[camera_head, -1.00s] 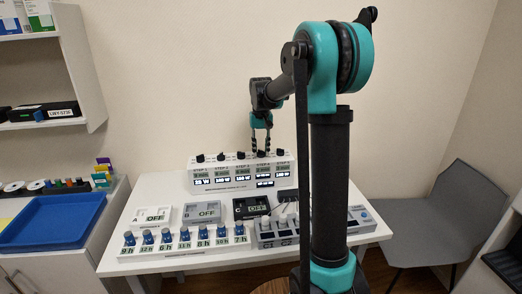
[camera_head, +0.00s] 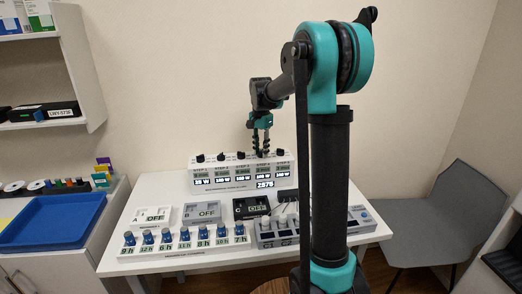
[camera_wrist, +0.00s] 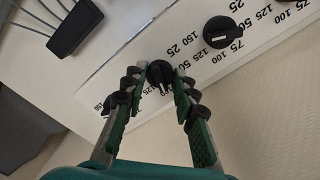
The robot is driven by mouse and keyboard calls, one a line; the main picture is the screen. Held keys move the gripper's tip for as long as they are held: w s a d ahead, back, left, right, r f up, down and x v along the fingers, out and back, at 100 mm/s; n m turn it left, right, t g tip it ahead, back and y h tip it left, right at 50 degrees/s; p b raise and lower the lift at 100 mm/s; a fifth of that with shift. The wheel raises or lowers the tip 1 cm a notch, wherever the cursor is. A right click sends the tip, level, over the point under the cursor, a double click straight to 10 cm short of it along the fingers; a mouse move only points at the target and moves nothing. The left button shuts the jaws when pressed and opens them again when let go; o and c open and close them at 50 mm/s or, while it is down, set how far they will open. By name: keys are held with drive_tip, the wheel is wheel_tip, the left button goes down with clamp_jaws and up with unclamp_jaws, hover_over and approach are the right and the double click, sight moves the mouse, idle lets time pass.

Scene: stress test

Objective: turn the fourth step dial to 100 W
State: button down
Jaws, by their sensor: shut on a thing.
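A white step panel (camera_head: 214,185) stands at the back of the table, with a row of black dials on top and lit displays on its front. My gripper (camera_head: 261,152) reaches down from above onto the fourth dial from the left. In the wrist view my gripper (camera_wrist: 160,82) has its fingers closed on either side of this fourth dial (camera_wrist: 160,72). Its printed scale is partly hidden by the fingers, and I cannot tell its setting. The display under it (camera_head: 264,177) shows a wattage too small to read surely. A lower display (camera_head: 265,184) appears to read 2875.
The neighbouring third dial (camera_wrist: 222,32) is close on the right in the wrist view. A blue tray (camera_head: 50,225) is at the left. A grey chair (camera_head: 455,210) stands right of the table.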

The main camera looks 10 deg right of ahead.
sight(261, 150)
drive_tip(key=shift+m, duration=0.6)
drive_tip(key=c, duration=1.2)
unclamp_jaws()
wheel_tip(261, 150, up, 12)
